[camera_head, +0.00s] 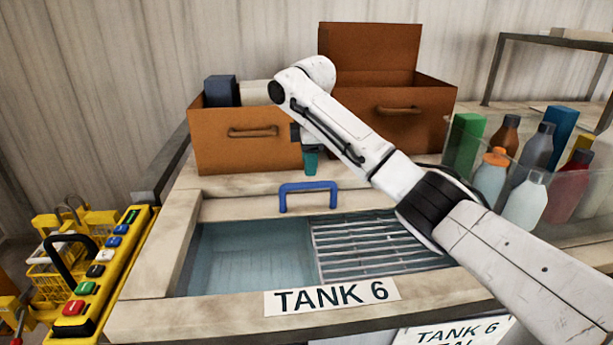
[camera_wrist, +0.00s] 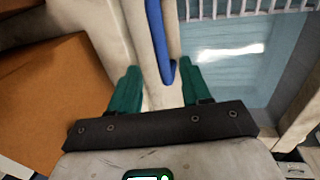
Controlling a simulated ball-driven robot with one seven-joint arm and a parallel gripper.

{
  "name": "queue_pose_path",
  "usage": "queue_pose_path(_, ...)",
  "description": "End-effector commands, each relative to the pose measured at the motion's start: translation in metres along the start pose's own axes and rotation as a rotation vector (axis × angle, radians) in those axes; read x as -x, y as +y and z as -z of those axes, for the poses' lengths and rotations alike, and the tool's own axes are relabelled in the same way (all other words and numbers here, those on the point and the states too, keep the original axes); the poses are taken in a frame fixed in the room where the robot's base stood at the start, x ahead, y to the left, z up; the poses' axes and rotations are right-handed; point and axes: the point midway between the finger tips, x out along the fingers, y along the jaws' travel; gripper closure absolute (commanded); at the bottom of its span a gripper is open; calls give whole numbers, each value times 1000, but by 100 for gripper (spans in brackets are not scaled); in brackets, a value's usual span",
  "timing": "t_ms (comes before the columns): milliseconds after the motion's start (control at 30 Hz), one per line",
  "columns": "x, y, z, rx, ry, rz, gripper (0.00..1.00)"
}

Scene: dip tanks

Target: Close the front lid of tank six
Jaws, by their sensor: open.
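Tank six, marked by a "TANK 6" label (camera_head: 332,297), shows an open front with water (camera_head: 250,255) at left and a slatted rack at right. A blue handle (camera_head: 308,186) stands on the pale strip (camera_head: 240,208) behind the opening, which looks like the edge of the front lid. My gripper (camera_head: 310,165) is open, with teal fingers pointing down just behind the handle. In the wrist view its fingers (camera_wrist: 160,78) are apart and empty. The blue handle (camera_wrist: 158,40) extends towards the gap between them. I cannot tell whether they touch it.
Two brown boxes (camera_head: 245,155) (camera_head: 415,128) with handles stand behind the gripper; the right one has a raised lid. Several bottles (camera_head: 525,200) stand in a clear bin at right. A yellow button panel (camera_head: 105,270) is at left. The slatted rack (camera_head: 375,245) is uncovered.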

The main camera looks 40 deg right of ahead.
Motion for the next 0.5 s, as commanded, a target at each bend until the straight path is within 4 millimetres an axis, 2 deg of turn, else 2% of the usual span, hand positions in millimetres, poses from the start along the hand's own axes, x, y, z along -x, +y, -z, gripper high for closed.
queue_pose_path(200, -38, -1, -1, -1, -1, 3, 53)
queue_pose_path(500, -64, 0, 0, -1, 0, -1, 53)
